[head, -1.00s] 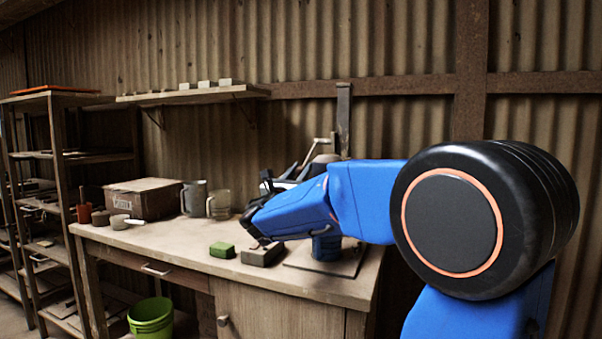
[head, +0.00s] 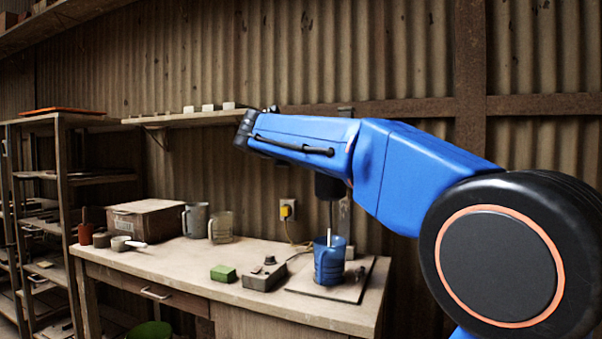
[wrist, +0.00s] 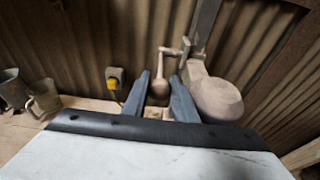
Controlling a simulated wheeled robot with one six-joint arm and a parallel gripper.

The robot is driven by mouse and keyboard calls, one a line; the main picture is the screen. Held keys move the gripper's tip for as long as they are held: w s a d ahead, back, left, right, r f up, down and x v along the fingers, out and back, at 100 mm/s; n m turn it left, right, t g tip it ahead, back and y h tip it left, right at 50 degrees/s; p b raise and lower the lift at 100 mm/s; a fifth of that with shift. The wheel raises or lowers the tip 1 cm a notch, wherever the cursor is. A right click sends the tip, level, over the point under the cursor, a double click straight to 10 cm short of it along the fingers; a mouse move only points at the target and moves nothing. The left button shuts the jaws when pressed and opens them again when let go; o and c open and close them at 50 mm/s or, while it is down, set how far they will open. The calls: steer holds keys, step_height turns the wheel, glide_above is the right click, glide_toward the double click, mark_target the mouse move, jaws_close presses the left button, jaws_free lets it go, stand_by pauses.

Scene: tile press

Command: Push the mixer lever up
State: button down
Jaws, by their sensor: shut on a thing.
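The mixer lever (wrist: 161,87) shows in the wrist view as a pale rounded knob on a thin arm, joined to the mixer (wrist: 217,97) at its right. My gripper (wrist: 160,76) has one finger on each side of the knob and is shut on it. The mixer's dark lower head (head: 330,187) and thin shaft show below my arm. The shaft reaches into a blue jug (head: 329,264).
A grey control box (head: 264,276) and a green block (head: 223,273) lie on the workbench (head: 180,270). A wall socket with a yellow plug (head: 287,211) is behind. Mugs, a cardboard box (head: 147,220) and small pots stand at the left.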

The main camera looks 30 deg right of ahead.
steer(key=r, duration=0.1)
steer(key=r+g+y, duration=0.1)
steer(key=r, duration=0.1)
steer(key=w+d+r+y, duration=0.1)
steer(key=shift+r+g, duration=0.15)
steer(key=shift+g, duration=0.25)
steer(key=shift+d+r, duration=0.1)
steer(key=shift+r, duration=0.25)
steer(key=w+d+r, duration=0.3)
steer(key=d+r, duration=0.1)
steer(key=r, duration=0.2)
steer(key=c, duration=1.7)
jaws_free()
